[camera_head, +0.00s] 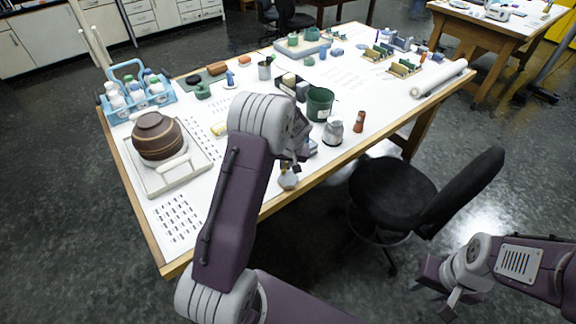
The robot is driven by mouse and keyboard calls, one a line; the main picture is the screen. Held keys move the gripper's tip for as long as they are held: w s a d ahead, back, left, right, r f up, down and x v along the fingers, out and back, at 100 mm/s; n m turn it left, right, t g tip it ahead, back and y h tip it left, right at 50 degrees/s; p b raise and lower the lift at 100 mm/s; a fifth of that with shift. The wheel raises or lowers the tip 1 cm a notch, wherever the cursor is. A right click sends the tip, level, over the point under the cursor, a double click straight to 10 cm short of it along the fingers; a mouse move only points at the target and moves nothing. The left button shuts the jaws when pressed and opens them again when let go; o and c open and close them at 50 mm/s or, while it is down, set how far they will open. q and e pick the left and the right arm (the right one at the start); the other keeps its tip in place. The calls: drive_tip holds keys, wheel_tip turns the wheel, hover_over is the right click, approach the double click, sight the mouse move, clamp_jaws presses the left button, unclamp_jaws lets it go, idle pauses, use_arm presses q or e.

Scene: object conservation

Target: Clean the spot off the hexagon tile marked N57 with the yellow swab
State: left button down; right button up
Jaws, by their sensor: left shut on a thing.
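My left gripper (297,158) is over the front edge of the table, partly hidden behind my own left wrist. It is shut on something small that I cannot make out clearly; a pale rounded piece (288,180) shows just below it. No hexagon tile or N57 mark can be made out. My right gripper (440,289) is low at the right, away from the table, its fingers apart and empty.
A brown pot (157,136) sits on a pale tray (193,182) at the left, near a blue bottle carrier (170,97). A green container (320,103), a grey jar (333,132) and a red-brown bottle (359,121) stand beyond my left gripper. A black chair (392,187) stands in front.

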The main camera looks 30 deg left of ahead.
use_arm(q)
drive_tip(key=shift+a, duration=0.4)
drive_tip(key=shift+a+r+p, duration=0.2)
drive_tip(key=shift+r+p, duration=0.1)
drive_tip(key=r+p, duration=0.1)
drive_tip(key=r, duration=0.1)
drive_tip(key=r+p, duration=0.1)
drive_tip(key=r, duration=0.1)
drive_tip(key=shift+d, duration=0.4)
wheel_tip(320, 180, up, 3)
drive_tip(key=p, duration=0.3)
drive_tip(key=shift+a+r, duration=0.15)
drive_tip(key=shift+r, duration=0.15)
